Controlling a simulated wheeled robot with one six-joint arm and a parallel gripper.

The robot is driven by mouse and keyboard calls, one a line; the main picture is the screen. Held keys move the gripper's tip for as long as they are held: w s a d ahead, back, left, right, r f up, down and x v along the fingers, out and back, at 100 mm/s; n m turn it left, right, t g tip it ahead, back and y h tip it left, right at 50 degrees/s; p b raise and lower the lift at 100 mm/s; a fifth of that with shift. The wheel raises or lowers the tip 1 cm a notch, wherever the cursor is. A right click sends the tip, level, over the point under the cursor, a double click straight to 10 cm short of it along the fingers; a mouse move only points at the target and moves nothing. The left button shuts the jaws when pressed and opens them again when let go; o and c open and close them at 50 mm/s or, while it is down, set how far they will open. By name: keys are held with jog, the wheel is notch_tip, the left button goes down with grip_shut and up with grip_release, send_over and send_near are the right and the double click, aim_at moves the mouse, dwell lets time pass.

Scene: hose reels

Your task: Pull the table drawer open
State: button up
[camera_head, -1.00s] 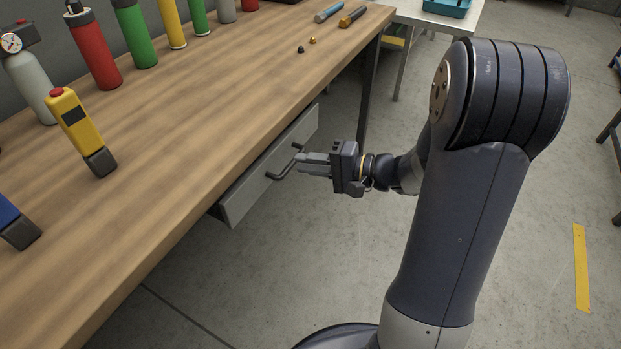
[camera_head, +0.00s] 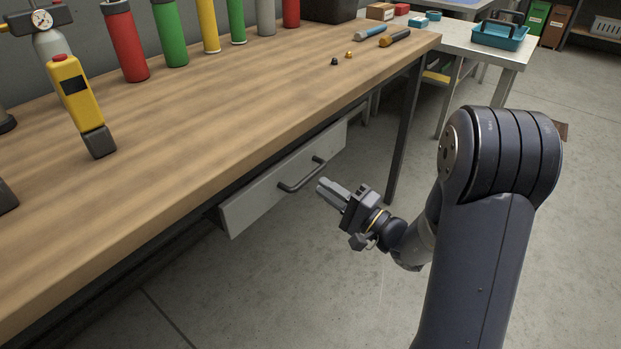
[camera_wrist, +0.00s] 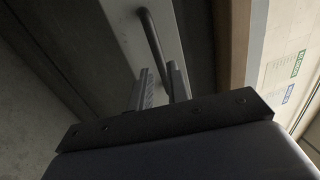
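The table drawer has a light grey front (camera_head: 262,192) under the near edge of the wooden table (camera_head: 200,145). A dark bar handle (camera_head: 302,175) stands out from it; I cannot tell how far the drawer is out.
Several bottles, including a red one (camera_head: 126,45), and a yellow device (camera_head: 76,92) stand on the table. A dark table leg (camera_head: 404,135) is right of the drawer. A side table with a blue tray (camera_head: 499,36) stands at the back right. The floor below the drawer is clear.

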aim_at(310, 175)
jog(key=shift+x, duration=2.75)
jog(key=shift+c, duration=0.5)
grip_shut()
